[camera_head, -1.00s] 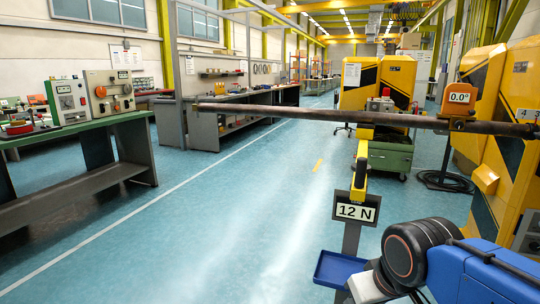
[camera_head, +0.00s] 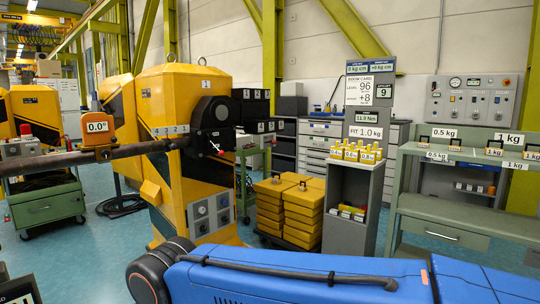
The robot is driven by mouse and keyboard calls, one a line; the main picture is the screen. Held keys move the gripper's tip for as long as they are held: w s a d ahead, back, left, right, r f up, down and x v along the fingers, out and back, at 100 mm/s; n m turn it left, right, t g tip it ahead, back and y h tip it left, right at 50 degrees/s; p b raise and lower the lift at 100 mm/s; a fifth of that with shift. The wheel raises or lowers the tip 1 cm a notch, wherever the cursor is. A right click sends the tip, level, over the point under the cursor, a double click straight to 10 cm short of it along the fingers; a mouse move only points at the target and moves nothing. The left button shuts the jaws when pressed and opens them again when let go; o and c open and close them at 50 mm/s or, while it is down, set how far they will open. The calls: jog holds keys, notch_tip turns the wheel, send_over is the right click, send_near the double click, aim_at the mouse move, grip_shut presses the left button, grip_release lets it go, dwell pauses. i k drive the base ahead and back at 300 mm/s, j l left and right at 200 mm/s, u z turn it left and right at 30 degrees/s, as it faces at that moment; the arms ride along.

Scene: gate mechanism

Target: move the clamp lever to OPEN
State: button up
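The gate mechanism is a yellow housing (camera_head: 190,100) with a long dark boom (camera_head: 130,150) running out to the left. A black round hub (camera_head: 213,112) sits on the housing where the boom ends. A small light pointer or lever with a reddish end (camera_head: 216,147) shows on the hub's lower part. I cannot tell whether this is the clamp lever, and no OPEN marking is readable. An orange box reading 0.0° (camera_head: 97,127) sits on the boom. My blue arm crosses the bottom of the view; my gripper is not in view.
A grey stand (camera_head: 352,215) holds small yellow weights and a score board. A green shelf (camera_head: 450,210) with kilogram labels stands at the right. A green cart (camera_head: 45,205) is at the left.

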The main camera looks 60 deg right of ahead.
aim_at(221, 153)
jog(key=z, duration=1.5)
